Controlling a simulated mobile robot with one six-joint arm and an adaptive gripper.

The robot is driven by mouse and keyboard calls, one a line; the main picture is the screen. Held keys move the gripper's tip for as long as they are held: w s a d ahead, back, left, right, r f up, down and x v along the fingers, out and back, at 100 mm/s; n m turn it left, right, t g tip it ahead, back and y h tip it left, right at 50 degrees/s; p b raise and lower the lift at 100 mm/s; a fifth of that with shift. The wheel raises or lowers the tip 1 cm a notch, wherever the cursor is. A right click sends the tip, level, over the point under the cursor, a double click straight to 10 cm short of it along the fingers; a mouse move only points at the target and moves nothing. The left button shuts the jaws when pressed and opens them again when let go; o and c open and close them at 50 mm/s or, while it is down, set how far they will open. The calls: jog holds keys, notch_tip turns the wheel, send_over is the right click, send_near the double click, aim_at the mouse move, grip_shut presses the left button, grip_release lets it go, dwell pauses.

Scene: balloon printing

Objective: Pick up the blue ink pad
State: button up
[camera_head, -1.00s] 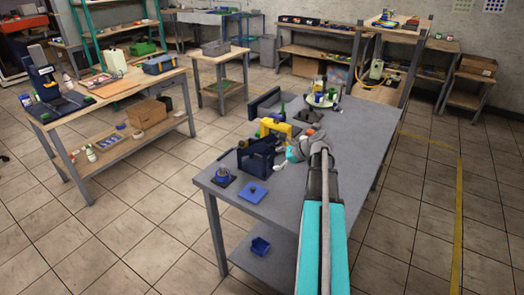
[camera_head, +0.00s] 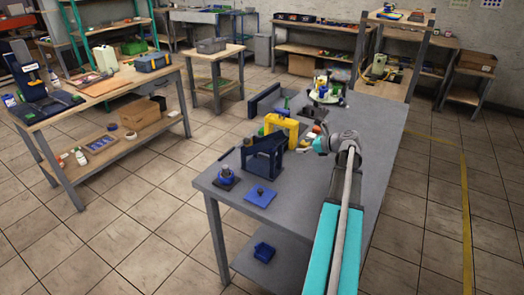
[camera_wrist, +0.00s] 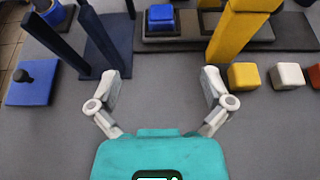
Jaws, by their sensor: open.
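A flat blue square (camera_head: 260,194) with a small dark knob lies on the near part of the grey table; it also shows at the left of the wrist view (camera_wrist: 28,84). A blue block (camera_wrist: 160,19) sits on a dark base by the yellow frame (camera_wrist: 236,35). I cannot tell for certain which of these is the blue ink pad. My gripper (camera_wrist: 160,85) is open and empty, fingers spread over bare table, short of the blue block. In the head view my gripper (camera_head: 320,144) is right of the yellow frame.
A dark blue press (camera_head: 262,157) stands between the flat square and the yellow frame. Yellow (camera_wrist: 242,76), white (camera_wrist: 287,75) and red blocks line up at the right.

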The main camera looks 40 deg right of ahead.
jog(key=shift+w+d+f, duration=0.1)
jog(key=shift+d, duration=0.2)
jog(key=b+x, duration=0.3)
jog(key=x, duration=0.5)
jog(key=shift+w+a+f, duration=0.1)
jog(key=shift+w+a, duration=0.05)
jog(key=shift+w, duration=0.2)
jog(key=shift+f, duration=0.1)
jog(key=shift+w+a+f+b, duration=0.25)
jog(key=shift+w+f+b, duration=0.1)
jog(key=shift+w+b, duration=0.25)
jog(key=shift+b+x, duration=0.8)
jog(key=shift+x, duration=1.05)
jog(key=shift+s+a, duration=0.1)
jog(key=shift+a, duration=0.05)
